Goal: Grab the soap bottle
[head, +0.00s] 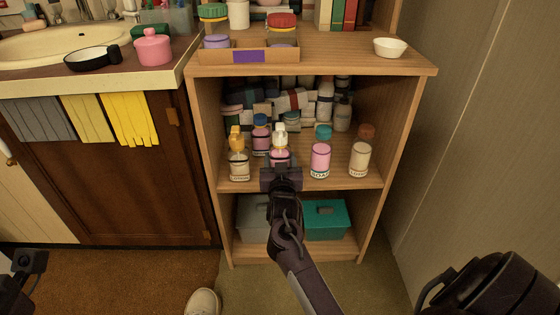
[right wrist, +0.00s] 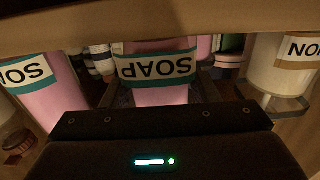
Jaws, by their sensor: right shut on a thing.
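The soap bottle (head: 280,156), pink with a white top, stands at the front of the middle shelf in the head view. My right gripper (head: 281,172) reaches in from the front and is shut on it. In the right wrist view the soap bottle (right wrist: 156,68) is upside down, its SOAP label between my fingers. A second pink soap bottle with a teal cap (head: 320,158) stands to its right, apart from the gripper. At the far left edge, a dark part of my left arm shows, probably its gripper (head: 27,264); its jaws are unclear.
A lotion bottle (head: 239,163) stands close to the left and another (head: 359,157) at the right. Several bottles and boxes crowd the shelf behind. The shelf board above (head: 345,70) and the side walls bound the space. Bins (head: 325,220) sit below.

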